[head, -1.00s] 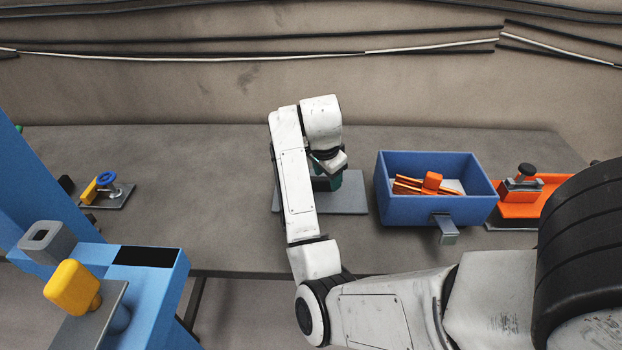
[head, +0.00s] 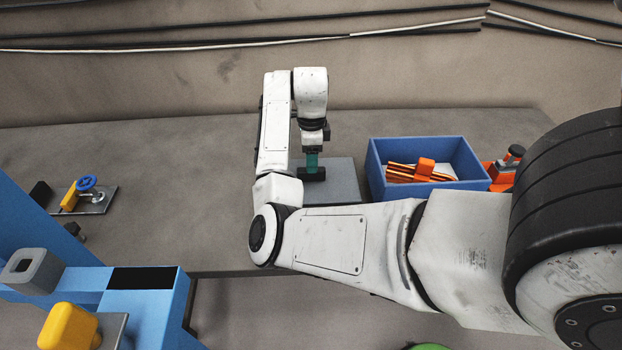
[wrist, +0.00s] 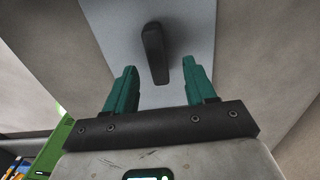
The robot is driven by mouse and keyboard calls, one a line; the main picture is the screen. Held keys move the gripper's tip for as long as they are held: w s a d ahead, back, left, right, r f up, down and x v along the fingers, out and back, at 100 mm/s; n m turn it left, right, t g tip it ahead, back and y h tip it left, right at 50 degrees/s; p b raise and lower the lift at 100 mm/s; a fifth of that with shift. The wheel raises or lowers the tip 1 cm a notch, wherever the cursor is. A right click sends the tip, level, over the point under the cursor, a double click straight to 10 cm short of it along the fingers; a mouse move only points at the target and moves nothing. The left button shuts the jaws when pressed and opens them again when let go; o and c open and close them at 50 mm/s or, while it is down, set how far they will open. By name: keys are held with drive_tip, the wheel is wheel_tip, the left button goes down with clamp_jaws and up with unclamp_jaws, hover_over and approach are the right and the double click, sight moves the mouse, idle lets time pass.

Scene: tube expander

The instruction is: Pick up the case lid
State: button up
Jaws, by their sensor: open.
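The case lid (head: 343,178) is a flat grey plate lying on the table behind my arm, with an upright dark handle (head: 312,174) on it. My forearm hides part of its left side. In the wrist view the lid (wrist: 205,30) fills the upper middle, and its dark handle (wrist: 154,52) stands between the lines of my fingers. My gripper (head: 312,160) points down just over the handle. Its teal fingers (wrist: 158,66) are apart, one to each side of the handle, and nothing is held. I cannot tell whether they touch it.
A blue bin (head: 378,182) with orange parts stands close to the lid's right. An orange fixture (head: 505,168) is beyond it. A blue-wheeled valve on a plate (head: 90,198) sits at the far left. A blue machine with a yellow knob (head: 68,330) fills the lower left.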

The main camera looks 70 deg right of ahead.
sight(311, 176)
drive_tip(key=f, duration=0.2)
drive_tip(key=f+p, duration=0.1)
drive_tip(key=f, duration=0.1)
drive_tip(key=shift+s+a+f, duration=0.1)
drive_tip(key=shift+a+f, duration=0.1)
drive_tip(key=shift+f, duration=0.2)
drive_tip(key=shift+c, duration=0.3)
clamp_jaws()
